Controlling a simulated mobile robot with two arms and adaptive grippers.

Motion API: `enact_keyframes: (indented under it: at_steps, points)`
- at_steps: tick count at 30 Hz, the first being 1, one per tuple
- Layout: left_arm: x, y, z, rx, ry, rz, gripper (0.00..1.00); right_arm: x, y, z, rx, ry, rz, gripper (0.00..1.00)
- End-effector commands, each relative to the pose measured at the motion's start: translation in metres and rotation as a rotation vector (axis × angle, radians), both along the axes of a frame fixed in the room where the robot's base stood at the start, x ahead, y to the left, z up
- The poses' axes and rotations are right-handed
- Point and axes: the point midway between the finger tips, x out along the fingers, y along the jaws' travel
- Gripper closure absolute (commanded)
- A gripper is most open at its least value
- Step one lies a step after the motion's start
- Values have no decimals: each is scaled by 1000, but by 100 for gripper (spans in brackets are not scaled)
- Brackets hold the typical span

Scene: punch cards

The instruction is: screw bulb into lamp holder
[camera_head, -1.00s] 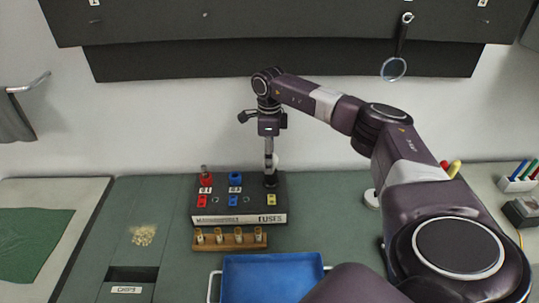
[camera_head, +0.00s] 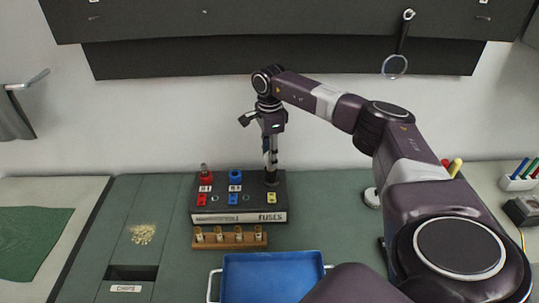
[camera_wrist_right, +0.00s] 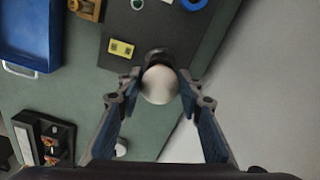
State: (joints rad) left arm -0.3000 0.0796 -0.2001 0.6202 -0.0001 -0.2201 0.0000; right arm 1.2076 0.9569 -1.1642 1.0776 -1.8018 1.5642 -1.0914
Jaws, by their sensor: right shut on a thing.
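A round white bulb (camera_wrist_right: 159,85) sits between the fingertips of my right gripper (camera_wrist_right: 158,92) in the right wrist view, and the gripper is shut on it. The black lamp holder (camera_wrist_right: 156,54) shows just beyond the bulb, partly hidden by it. In the head view, the holder (camera_head: 271,178) stands at the back right of the black fuse box (camera_head: 238,216). My right gripper (camera_head: 270,160) points straight down over it. The bulb is not clear there, and I cannot tell how deep it sits in the holder. My left gripper is not in view.
The fuse box carries a red knob (camera_head: 205,177) and a blue knob (camera_head: 235,177). A wooden fuse rack (camera_head: 228,243) and a blue tray (camera_head: 272,255) lie in front. A white disc (camera_head: 372,198) stands to the right. A magnifier (camera_head: 394,66) hangs behind.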

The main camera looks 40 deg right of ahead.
Motion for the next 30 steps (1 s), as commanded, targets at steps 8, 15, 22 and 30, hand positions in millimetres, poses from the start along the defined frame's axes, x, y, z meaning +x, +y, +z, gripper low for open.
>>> enact_keyframes:
  at_steps: [8, 15, 22, 30]
  points:
    - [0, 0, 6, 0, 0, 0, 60, 0, 0, 2, 0, 1, -109, 88]
    - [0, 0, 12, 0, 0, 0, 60, 1, -1, 0, -1, 2, -339, 88]
    - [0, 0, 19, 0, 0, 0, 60, 2, -2, 2, -1, 0, -526, 88]
    - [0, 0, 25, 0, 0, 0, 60, 2, -2, 0, -1, 1, -723, 88]
